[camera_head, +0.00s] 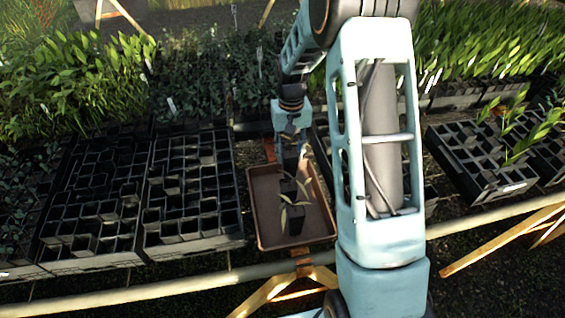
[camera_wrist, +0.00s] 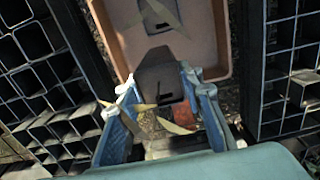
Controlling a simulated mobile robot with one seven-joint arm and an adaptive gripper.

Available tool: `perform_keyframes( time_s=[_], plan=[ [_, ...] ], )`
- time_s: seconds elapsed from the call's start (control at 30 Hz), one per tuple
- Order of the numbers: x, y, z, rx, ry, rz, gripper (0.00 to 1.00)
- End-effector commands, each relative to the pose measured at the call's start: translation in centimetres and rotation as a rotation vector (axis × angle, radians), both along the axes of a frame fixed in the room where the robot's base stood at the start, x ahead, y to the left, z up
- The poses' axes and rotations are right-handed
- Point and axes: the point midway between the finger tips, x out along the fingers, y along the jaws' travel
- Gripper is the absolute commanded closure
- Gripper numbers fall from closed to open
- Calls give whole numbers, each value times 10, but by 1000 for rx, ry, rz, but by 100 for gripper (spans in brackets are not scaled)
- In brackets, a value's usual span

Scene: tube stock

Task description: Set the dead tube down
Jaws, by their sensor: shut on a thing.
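My gripper (camera_wrist: 160,92) has its blue fingers shut on a dark tube (camera_wrist: 160,72) with yellowed, withered leaves. In the head view the held tube (camera_head: 289,183) hangs at the back part of the brown tray (camera_head: 323,222). In the wrist view the tray (camera_wrist: 222,40) lies beyond the fingers. I cannot tell whether the tube's base touches the tray floor. Another black tube (camera_head: 294,220) with pale drooping leaves stands in the front part of the tray, apart from my gripper. My own arm hides part of the area to the right.
Black cell racks (camera_head: 190,240) flank the tray on the left, and another rack (camera_head: 490,190) with a few green seedlings lies at right. Dense green plants (camera_head: 90,75) fill the back. A pale rail (camera_head: 130,302) runs along the front. The tray's right front corner looks bare.

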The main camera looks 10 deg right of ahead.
Motion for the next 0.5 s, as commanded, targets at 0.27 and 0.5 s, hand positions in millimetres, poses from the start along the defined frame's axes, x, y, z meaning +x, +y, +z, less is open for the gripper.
perform_keyframes(
  time_s=[0.27,0.5],
  plan=[
    [11,14,-20,0,-2,0,100],
    [15,20,-49,0,2,0,100]
  ],
)
